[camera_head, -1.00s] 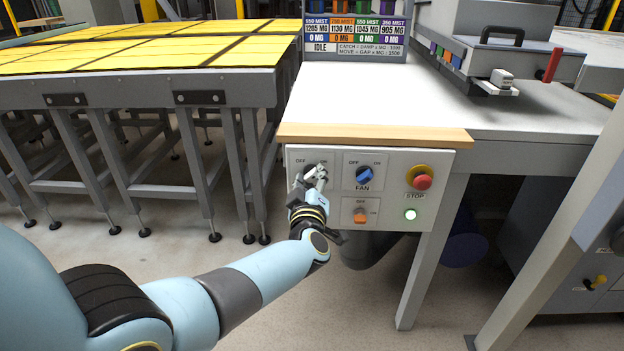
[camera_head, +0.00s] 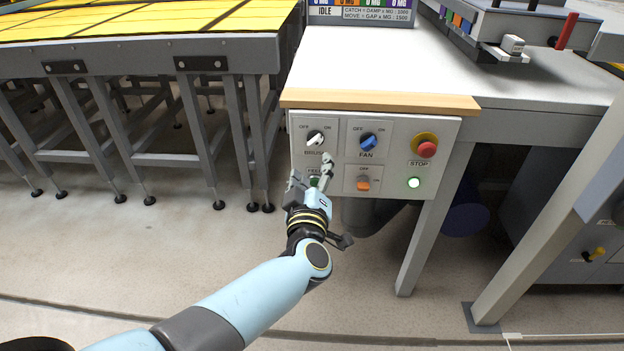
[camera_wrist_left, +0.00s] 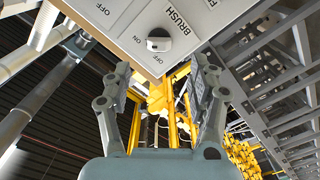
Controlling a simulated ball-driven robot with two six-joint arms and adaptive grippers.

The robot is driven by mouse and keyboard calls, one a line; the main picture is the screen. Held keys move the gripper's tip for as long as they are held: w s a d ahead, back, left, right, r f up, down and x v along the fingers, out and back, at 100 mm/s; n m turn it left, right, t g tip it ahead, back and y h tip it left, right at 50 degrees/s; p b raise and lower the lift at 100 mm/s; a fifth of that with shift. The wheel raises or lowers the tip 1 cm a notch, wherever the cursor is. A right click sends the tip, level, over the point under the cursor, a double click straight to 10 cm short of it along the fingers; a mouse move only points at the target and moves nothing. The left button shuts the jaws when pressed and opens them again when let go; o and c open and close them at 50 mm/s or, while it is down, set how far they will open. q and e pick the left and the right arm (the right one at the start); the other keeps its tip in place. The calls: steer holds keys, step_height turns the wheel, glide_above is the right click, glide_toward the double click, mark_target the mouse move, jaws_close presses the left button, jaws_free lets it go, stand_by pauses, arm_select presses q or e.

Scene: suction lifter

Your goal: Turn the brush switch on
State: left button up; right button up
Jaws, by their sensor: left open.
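The brush switch (camera_head: 315,139) is a white rotary knob at the upper left of the grey control panel, with OFF and ON printed above it. My right gripper is out of view.
The panel (camera_head: 440,150) also has a blue FAN knob (camera_head: 368,141), an orange switch (camera_head: 363,184), a red STOP button (camera_head: 427,149) and a lit green button (camera_head: 414,182). A wooden edge (camera_head: 380,100) juts above.

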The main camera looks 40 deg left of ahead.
arm_select(q)
steer(key=v, duration=0.2)
steer(key=shift+s+d, duration=0.15)
steer(key=shift+s, duration=0.15)
